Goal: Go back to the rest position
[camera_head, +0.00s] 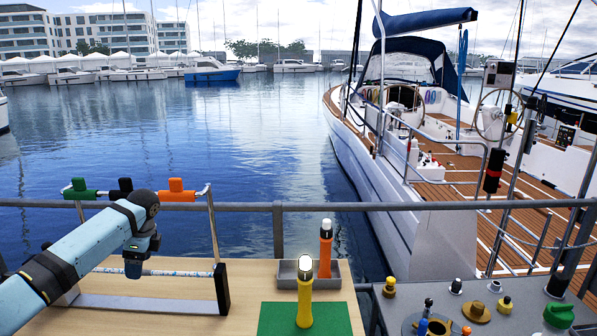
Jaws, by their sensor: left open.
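My left arm reaches in from the left, and its gripper (133,268) points down over the wooden table (180,275), in front of a metal frame's striped rod. The gripper is open and nothing shows in it. Its fingertips are small and hard to make out. A yellow flashlight (305,295) stands upright on a green mat (268,319), its lens glowing. An orange flashlight (326,250) stands upright in a grey tray (343,272) behind it. Both are to the right of my left gripper and apart from it. My right gripper is not in view.
A railing (310,207) runs behind the table. A grey side surface (488,321) holds several knobs and small parts. Water and a sailboat lie beyond.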

